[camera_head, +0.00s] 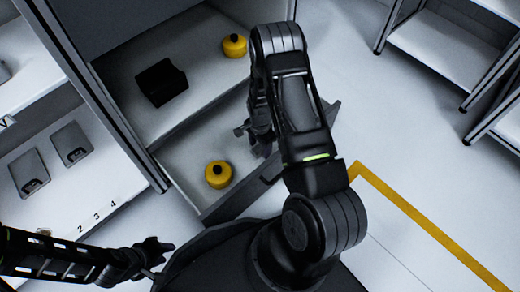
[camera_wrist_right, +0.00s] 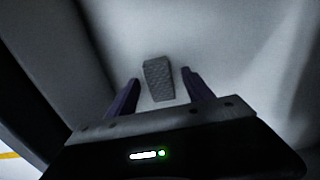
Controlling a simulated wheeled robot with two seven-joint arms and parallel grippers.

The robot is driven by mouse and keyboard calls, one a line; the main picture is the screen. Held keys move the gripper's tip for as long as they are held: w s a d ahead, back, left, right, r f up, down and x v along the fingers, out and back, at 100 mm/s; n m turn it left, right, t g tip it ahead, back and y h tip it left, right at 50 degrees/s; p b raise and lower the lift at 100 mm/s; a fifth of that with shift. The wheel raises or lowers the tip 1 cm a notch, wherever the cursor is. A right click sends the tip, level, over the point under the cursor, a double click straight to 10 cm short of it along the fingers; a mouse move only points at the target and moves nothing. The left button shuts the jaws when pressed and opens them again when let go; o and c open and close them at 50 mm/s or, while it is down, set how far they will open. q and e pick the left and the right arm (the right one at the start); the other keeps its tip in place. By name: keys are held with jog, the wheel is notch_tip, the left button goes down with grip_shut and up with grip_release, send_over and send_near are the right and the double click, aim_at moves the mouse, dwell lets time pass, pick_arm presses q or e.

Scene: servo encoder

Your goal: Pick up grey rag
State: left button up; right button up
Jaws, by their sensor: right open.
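The grey rag (camera_wrist_right: 158,78) shows in the right wrist view as a small textured grey piece on the pale drawer floor. It appears between the fingers of my right gripper (camera_wrist_right: 161,76), which is open; no contact is visible. In the head view my right gripper (camera_head: 258,130) reaches down into the open lower drawer (camera_head: 190,150), and the rag is hidden there behind the arm. My left gripper (camera_head: 155,252) is low at the left, away from the drawer; its jaws are too small to read.
A yellow round object (camera_head: 219,174) sits in the lower drawer. Another yellow object (camera_head: 235,45) and a black box (camera_head: 161,82) sit in the compartment above. Shelves with grey devices (camera_head: 72,143) stand at left. The floor at right is open, with a yellow line (camera_head: 420,221).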

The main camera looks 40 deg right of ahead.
dwell(0.3)
grip_shut()
dwell(0.5)
